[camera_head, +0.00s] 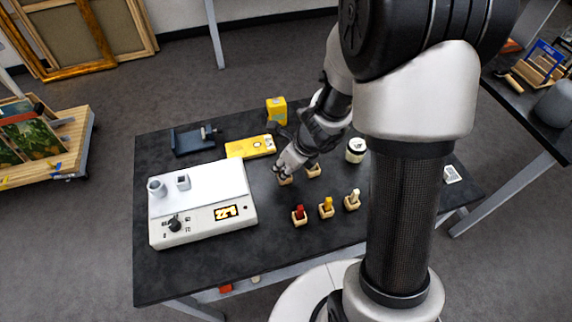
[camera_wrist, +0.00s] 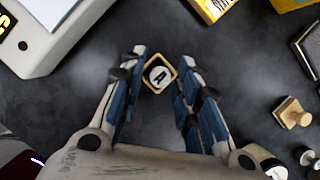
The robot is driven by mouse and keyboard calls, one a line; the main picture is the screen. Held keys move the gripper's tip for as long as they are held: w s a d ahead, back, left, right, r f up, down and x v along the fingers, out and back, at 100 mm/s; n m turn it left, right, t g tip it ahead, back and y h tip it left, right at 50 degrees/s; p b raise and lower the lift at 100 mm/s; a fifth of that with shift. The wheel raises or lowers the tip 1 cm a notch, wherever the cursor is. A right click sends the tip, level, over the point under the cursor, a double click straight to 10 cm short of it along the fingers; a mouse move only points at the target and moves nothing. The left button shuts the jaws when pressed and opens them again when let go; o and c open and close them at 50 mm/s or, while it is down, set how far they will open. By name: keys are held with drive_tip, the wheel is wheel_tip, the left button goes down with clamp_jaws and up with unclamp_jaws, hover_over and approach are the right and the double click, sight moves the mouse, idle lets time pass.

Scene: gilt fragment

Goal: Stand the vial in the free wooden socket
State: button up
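My gripper (camera_wrist: 157,82) is open, with its two blue-padded fingers on either side of a square wooden socket (camera_wrist: 151,87). A round white top with a black mark (camera_wrist: 160,75) sits inside that socket, between the fingers; it may be the vial seen from above. I see no finger clearly touching it. In the head view my gripper (camera_head: 281,169) is low over this socket (camera_head: 285,180), which it partly hides. Three wooden holders stand in front with a red piece (camera_head: 299,212), a yellow piece (camera_head: 326,204) and a pale piece (camera_head: 354,196).
A white device with a lit display (camera_head: 203,204) fills the table's left side. A second small wooden block (camera_head: 313,171) is close on the right, also in the wrist view (camera_wrist: 292,113). A yellow flat box (camera_head: 250,147), yellow carton (camera_head: 276,111) and white jar (camera_head: 355,150) stand farther back.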

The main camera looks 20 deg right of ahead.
drive_tip(key=shift+o, duration=0.3)
drive_tip(key=p+v, duration=0.8)
drive_tip(key=v, duration=0.4)
drive_tip(key=s+a+r+n, duration=0.3)
drive_tip(key=r+n, duration=0.4)
drive_tip(key=s+a+r+n, duration=0.3)
drive_tip(key=r+n, duration=0.3)
drive_tip(key=n, duration=0.2)
drive_tip(key=s+d+r+n+h, duration=0.1)
drive_tip(key=s+r+n, duration=0.2)
drive_tip(key=s+n, duration=0.2)
drive_tip(key=s+d+r+n+t+h, duration=0.1)
drive_tip(key=s+d+r+n, duration=0.1)
drive_tip(key=s+n, duration=0.4)
drive_tip(key=r+n, duration=0.1)
drive_tip(key=n, duration=0.2)
drive_tip(key=shift+s+d+r, duration=0.15)
drive_tip(key=shift+r, duration=0.25)
drive_tip(key=shift+f, duration=0.1)
